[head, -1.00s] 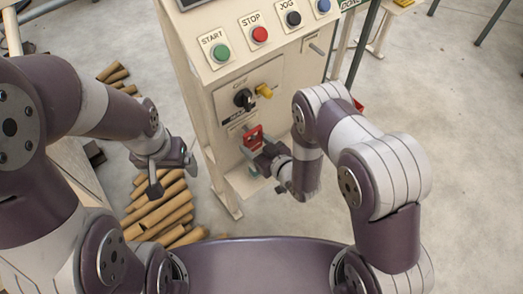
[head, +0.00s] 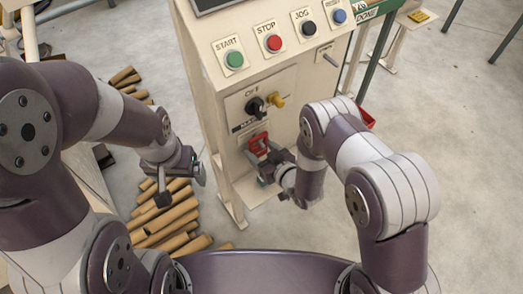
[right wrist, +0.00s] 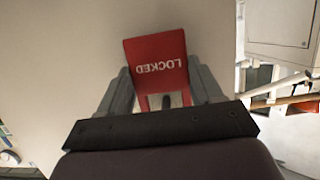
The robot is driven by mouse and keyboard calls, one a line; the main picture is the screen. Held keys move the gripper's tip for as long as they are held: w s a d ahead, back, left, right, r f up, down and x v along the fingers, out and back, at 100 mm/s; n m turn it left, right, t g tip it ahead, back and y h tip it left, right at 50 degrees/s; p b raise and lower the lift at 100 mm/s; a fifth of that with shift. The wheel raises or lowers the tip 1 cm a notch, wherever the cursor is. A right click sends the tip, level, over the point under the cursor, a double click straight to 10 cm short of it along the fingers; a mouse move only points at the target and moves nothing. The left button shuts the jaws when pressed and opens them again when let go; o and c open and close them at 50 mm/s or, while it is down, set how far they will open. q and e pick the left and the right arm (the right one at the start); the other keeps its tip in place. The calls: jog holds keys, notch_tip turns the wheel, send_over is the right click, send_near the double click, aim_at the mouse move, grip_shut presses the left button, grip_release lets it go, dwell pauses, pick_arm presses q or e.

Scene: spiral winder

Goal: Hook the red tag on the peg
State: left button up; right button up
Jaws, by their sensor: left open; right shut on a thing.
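My left gripper (head: 183,183) is open and empty, left of the cabinet.
START (head: 234,59), STOP (head: 274,43), JOG and blue buttons line the cabinet's sloping top panel. Several cardboard tubes (head: 168,216) lie on the floor below my left gripper. A green post stands right of the cabinet. The floor farther right is largely clear.

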jog(key=o, duration=1.1)
